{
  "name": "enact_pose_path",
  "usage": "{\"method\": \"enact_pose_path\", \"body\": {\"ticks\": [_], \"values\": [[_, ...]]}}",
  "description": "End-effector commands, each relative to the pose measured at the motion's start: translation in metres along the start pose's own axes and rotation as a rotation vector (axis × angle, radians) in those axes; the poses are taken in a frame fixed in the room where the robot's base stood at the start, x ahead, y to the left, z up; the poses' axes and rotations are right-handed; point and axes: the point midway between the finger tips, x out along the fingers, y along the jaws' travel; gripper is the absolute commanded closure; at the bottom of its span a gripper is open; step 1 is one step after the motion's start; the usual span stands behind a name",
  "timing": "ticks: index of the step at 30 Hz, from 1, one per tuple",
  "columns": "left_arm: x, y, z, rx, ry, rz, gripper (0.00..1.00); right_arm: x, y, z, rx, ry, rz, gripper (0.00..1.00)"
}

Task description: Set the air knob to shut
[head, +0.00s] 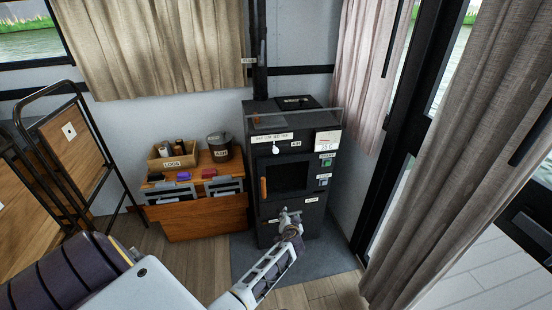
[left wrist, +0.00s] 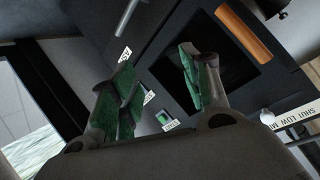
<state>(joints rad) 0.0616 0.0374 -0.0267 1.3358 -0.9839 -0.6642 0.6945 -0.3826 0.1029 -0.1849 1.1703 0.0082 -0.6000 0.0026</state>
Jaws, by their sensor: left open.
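The black stove (head: 258,225) stands against the back wall. A small pale knob (head: 275,150) sits on its upper front, below a white scale plate (head: 272,138) and near an AIR label (head: 296,144). The plate also shows in the left wrist view (left wrist: 298,130), reading SHUT, LOW and part of another word. I cannot tell the knob's exact setting. My left gripper (head: 290,214) is in front of the stove's lower part, below the knob and apart from it. In the left wrist view its green-padded fingers (left wrist: 157,88) are spread and empty. My right gripper is not in view.
The stove door has a wooden handle (head: 263,188). A wooden chest (head: 205,218) carries a LOGS box (head: 162,162) and an ash bucket (head: 219,153). Curtains (head: 425,200) hang on the right.

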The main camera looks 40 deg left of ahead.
Motion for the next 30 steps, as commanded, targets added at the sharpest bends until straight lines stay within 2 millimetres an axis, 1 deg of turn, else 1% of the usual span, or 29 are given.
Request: {"method": "enact_pose_path", "body": {"ticks": [1,3,5,6,9,12,15,18,21,30], "values": [[0.004,-0.01,-0.019,-0.024,0.036,-0.036,0.53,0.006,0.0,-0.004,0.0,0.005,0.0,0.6],[0.004,-0.027,-0.045,-0.056,0.078,-0.088,0.53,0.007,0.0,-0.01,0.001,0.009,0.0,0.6],[0.003,-0.043,-0.068,-0.085,0.116,-0.133,0.53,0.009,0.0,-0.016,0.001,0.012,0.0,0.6],[0.001,-0.054,-0.081,-0.106,0.141,-0.164,0.53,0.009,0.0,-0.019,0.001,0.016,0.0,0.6],[-0.005,-0.081,-0.115,-0.156,0.204,-0.239,0.53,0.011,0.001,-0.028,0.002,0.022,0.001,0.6],[-0.015,-0.106,-0.142,-0.205,0.26,-0.306,0.53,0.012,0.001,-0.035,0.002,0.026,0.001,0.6],[-0.023,-0.126,-0.16,-0.242,0.301,-0.355,0.53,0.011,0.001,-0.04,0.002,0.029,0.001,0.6],[-0.029,-0.138,-0.171,-0.264,0.325,-0.386,0.53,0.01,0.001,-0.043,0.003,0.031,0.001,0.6],[-0.033,-0.143,-0.176,-0.273,0.336,-0.398,0.53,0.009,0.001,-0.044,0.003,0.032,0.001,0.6],[-0.033,-0.143,-0.177,-0.273,0.336,-0.398,0.53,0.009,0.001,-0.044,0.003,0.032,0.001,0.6]]}}
